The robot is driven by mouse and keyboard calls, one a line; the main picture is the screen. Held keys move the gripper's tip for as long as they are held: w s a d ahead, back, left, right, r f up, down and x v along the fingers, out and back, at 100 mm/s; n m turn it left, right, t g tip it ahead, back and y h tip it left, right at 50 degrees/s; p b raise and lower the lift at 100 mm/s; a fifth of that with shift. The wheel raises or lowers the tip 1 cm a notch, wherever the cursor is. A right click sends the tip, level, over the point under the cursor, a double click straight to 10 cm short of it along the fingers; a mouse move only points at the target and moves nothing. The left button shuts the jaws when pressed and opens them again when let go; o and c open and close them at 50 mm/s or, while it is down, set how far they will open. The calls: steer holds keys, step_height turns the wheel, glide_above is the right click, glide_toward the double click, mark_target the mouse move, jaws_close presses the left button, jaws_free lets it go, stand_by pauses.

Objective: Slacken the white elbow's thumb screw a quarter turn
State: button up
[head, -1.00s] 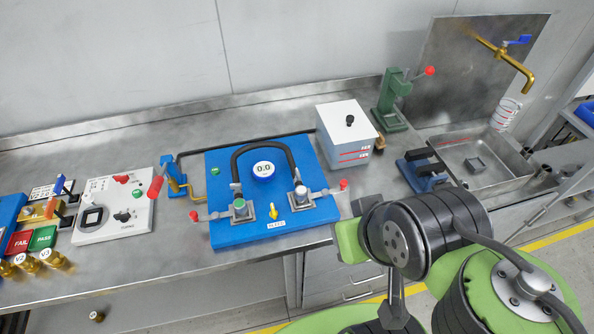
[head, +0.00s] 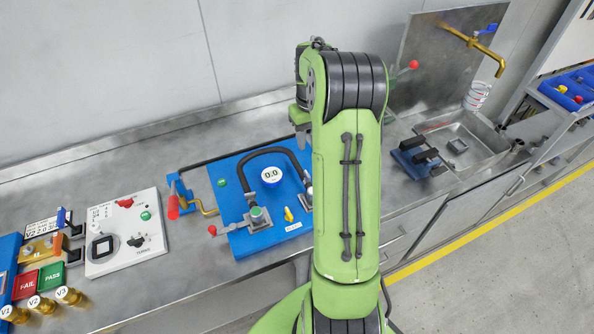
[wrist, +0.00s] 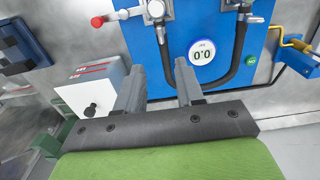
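The blue test board (head: 238,170) carries a black hose (head: 262,153) that bends over a round gauge reading 0.0 (head: 271,175). The white elbow (head: 307,197), at the hose's right end, is mostly hidden behind my arm in the head view. In the wrist view the white-topped elbow (wrist: 157,10) is at the top edge, beyond my fingertips. I cannot make out its thumb screw. The green-topped elbow (head: 257,213) is at the hose's left end. My gripper (wrist: 159,64) is open and empty, apart from the elbow; one finger shows in the head view (head: 299,117).
A white box with a black knob (wrist: 92,100) stands beside my gripper. A red-tipped lever (wrist: 98,21) sticks out near the white elbow. A yellow tab (head: 288,214) sits between the elbows. A white switch panel (head: 125,231) and a sink (head: 470,137) flank the board.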

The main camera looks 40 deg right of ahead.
mark_target(307, 174)
step_height(307, 174, down, 14)
steer(key=shift+w+f, duration=0.1)
jaws_close()
